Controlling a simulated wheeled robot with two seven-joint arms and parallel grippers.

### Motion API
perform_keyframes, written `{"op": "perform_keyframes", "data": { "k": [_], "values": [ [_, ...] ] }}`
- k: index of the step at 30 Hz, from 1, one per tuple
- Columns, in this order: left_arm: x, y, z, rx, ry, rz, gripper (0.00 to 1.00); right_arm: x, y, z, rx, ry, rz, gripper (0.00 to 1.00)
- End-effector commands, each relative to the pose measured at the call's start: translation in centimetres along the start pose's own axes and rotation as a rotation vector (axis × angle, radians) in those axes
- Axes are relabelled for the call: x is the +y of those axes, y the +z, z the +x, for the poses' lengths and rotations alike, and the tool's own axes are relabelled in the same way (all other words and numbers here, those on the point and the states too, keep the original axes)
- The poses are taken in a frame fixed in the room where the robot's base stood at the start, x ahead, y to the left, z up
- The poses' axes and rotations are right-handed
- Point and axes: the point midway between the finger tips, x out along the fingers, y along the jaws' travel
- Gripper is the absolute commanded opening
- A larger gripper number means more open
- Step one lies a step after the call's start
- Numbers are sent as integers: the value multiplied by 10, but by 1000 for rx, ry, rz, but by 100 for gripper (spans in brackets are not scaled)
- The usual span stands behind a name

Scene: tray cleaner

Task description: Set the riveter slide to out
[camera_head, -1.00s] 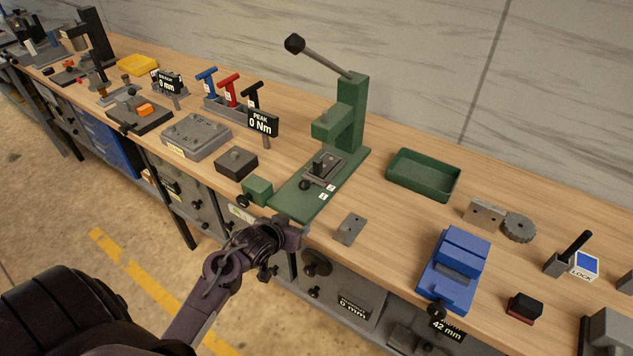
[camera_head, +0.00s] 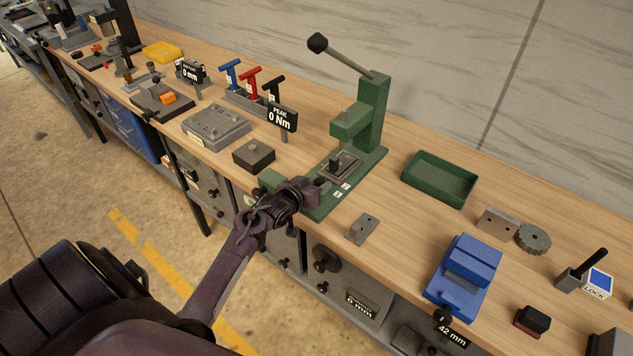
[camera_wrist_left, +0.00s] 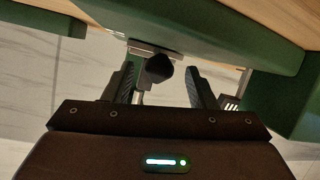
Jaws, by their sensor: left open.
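The green riveter (camera_head: 372,118) stands on the bench with its lever up to the left, ending in a black ball. Its grey slide (camera_head: 341,166) with a dark block lies on the green base under the ram. My left gripper (camera_head: 320,188) is open at the front of the base, just before the slide. In the head view it hides the slide's black knob. In the left wrist view the knob (camera_wrist_left: 159,68) shows between the two spread fingers of my left gripper (camera_wrist_left: 162,84); I cannot tell whether they touch it. My right gripper is out of view.
Two small white labels (camera_head: 345,186) sit on the base right of the gripper. A drilled metal plate (camera_head: 363,229) lies to the right, a dark block (camera_head: 254,155) to the left. A green tray (camera_head: 440,180) and a blue vise (camera_head: 463,275) stand farther right.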

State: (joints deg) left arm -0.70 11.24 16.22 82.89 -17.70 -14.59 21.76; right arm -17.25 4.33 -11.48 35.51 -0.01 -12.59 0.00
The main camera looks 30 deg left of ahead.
Motion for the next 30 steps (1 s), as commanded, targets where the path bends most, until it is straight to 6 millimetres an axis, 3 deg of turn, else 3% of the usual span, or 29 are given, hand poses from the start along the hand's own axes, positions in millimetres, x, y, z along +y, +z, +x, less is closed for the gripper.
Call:
{"op": "perform_keyframes", "data": {
  "k": [13,25,30],
  "values": [
    [0,0,11,0,-1,2,52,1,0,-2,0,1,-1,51],
    [0,0,11,0,-1,1,0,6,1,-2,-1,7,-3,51],
    [0,0,12,0,-1,1,0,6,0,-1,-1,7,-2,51]
  ]
}}
